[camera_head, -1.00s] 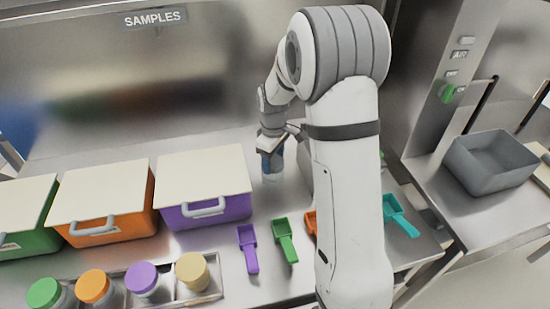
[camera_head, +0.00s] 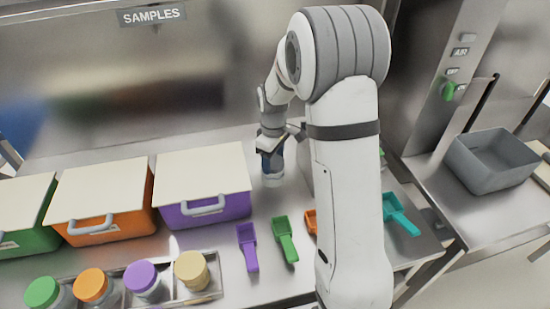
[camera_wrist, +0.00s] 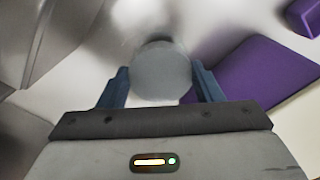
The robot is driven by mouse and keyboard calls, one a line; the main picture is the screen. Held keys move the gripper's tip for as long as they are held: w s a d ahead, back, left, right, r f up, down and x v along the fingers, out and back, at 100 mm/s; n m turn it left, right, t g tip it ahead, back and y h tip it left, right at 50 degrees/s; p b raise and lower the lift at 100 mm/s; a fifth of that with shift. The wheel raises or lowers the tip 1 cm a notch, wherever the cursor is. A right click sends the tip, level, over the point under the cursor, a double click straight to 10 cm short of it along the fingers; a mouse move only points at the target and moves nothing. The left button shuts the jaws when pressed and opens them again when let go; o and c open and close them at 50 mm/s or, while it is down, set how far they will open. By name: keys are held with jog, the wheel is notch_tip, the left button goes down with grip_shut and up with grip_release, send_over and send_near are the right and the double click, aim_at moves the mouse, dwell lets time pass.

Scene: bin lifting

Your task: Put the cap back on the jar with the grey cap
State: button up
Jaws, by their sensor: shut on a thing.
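My gripper (camera_head: 270,158) is at the back of the bench, right of the purple bin, pointing down. In the wrist view, its two blue fingers (camera_wrist: 163,78) are shut on a round grey cap (camera_wrist: 160,70). The clear jar (camera_head: 273,180) shows just below the fingers in the head view, standing upright on the bench. The fingers hide where cap and jar meet, so I cannot tell whether the cap is seated.
Purple (camera_head: 225,211), orange (camera_head: 130,222) and green (camera_head: 35,225) lidded bins stand left. A rack (camera_head: 210,295) of several capped jars is in front. Purple (camera_head: 247,246), green (camera_head: 285,240) and teal (camera_head: 400,215) scoops lie nearby. An open grey bin (camera_head: 485,180) stands right.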

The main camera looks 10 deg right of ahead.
jog(key=o, duration=1.4)
jog(key=shift+c, duration=0.2)
jog(key=shift+r+p, duration=2.25)
jog(key=shift+r, duration=1.3)
jog(key=shift+c, duration=0.2)
grip_shut()
jog(key=shift+f, duration=0.2)
